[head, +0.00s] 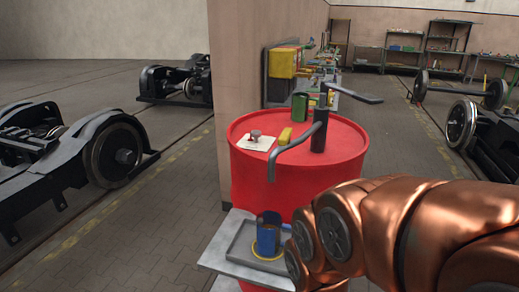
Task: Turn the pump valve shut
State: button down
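A red drum (300,171) stands upright in the middle of the head view. A dark hand pump (320,131) rises from its lid. The pump has a crank handle (357,93) pointing right and a grey spout (290,150) that bends down over the drum's front rim. A small yellow piece (285,136) shows on the lid behind the spout. I cannot tell whether it is the valve, or how the valve is set. My copper-coloured arm reaches in from the lower right, in front of the drum. My gripper is not in view.
A blue container (267,238) stands in a grey tray (236,243) below the spout, near a yellow ring. A small knobbed item (256,135) lies on white paper on the lid. A wall end (236,70) stands behind. Bogies (90,150) flank the open floor at left.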

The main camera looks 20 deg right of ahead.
aim_at(284, 139)
jog(key=u, duration=1.2)
jog(key=k, duration=0.55)
jog(key=u, duration=0.5)
